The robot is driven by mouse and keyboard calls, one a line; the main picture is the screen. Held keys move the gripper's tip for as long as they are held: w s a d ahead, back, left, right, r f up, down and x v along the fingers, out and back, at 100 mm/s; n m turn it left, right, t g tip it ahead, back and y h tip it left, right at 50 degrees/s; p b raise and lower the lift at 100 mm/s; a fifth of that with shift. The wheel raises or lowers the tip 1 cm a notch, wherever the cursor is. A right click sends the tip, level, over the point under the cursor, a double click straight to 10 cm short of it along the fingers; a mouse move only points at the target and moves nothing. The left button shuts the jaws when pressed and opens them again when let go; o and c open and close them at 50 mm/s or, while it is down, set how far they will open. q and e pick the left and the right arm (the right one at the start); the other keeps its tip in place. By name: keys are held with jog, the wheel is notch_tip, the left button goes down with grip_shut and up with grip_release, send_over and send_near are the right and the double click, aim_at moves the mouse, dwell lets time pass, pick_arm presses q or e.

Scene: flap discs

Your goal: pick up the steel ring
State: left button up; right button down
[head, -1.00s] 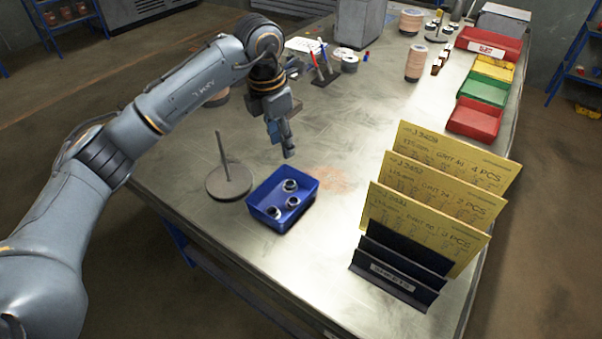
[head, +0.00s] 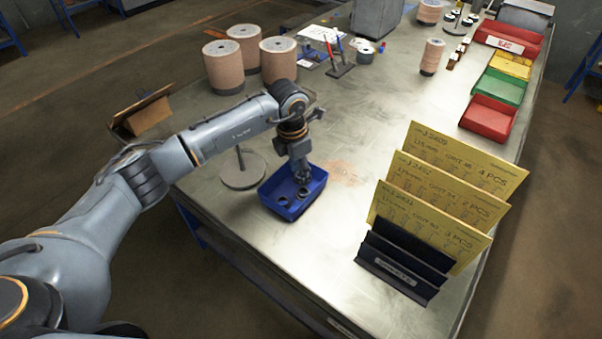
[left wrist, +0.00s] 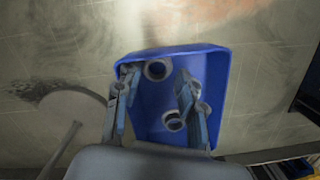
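A blue tray (head: 309,206) stands on the metal bench and also shows in the left wrist view (left wrist: 217,72). Small dark-centred steel rings lie in it: one (left wrist: 156,70) near the tray's far wall, another (left wrist: 173,122) lower down, and a third (left wrist: 204,108) partly hidden by a finger. In the head view one ring (head: 282,200) shows near the tray's left side. My left gripper (head: 303,178) points down into the tray. In the left wrist view its fingers (left wrist: 157,82) are spread apart with no ring seen clasped. My right gripper is not in view.
A round plate with an upright rod (head: 242,172) stands left of the tray. A black rack with yellow cards (head: 400,262) stands to the right. Large pinkish rolls (head: 224,68) stand behind my arm. The bench between tray and rack is clear.

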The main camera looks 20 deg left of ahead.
pick_arm(q)
jog(key=shift+w+f, duration=0.1)
jog(key=shift+f, duration=0.25)
jog(key=c, duration=0.5)
jog(key=shift+r, duration=0.15)
